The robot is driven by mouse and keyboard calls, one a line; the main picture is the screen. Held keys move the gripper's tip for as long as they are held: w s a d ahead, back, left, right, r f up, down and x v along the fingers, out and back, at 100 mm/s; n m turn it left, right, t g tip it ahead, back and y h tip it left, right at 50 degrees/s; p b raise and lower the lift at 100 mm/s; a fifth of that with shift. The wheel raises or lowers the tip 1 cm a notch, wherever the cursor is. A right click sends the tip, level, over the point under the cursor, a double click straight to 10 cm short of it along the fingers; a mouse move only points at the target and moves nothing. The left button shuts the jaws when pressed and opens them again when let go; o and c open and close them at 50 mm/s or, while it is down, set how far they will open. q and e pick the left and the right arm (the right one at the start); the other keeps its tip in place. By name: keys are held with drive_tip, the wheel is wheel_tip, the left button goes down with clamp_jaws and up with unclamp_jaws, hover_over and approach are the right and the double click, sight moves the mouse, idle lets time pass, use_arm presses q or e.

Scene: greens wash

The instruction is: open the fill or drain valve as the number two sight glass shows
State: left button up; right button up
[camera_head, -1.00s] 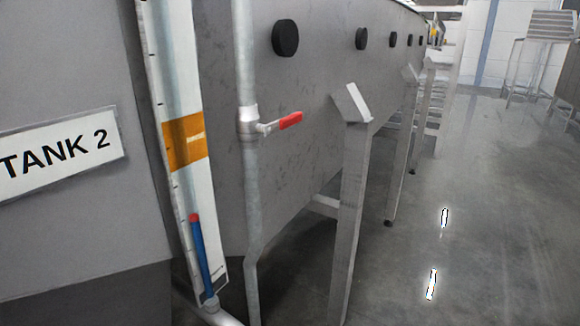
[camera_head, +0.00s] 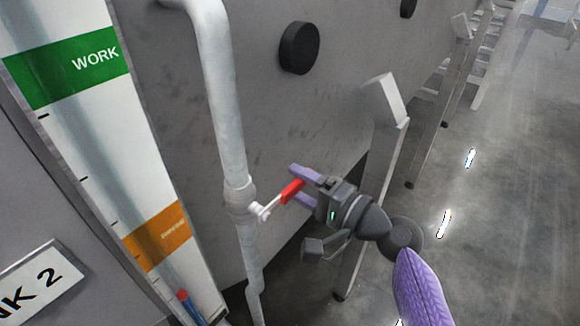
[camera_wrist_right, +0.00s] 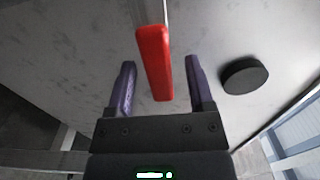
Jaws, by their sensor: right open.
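A red-handled lever valve (camera_head: 291,191) sits on a grey vertical pipe (camera_head: 228,120) on the tank's side, its handle pointing right, away from the pipe. The sight glass board (camera_head: 100,140) stands left of it, with a green WORK band (camera_head: 70,66) and an orange band (camera_head: 158,236). The blue column with a red top (camera_head: 187,304) shows below the orange band. My right gripper (camera_head: 299,187) is open with its purple fingers either side of the red handle. In the right wrist view the handle (camera_wrist_right: 155,65) lies between the open fingers. My left gripper is not in view.
A TANK 2 plate (camera_head: 38,289) is at the lower left, partly cut off. A black round knob (camera_head: 299,48) sticks out of the tank wall above the handle. A metal support leg (camera_head: 385,150) stands close behind my right arm. The floor at right is clear.

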drive_tip(key=shift+x, duration=0.8)
drive_tip(key=shift+w+a, duration=0.35)
drive_tip(key=shift+a, duration=0.05)
clamp_jaws()
drive_tip(key=shift+f, duration=0.1)
idle(0.4)
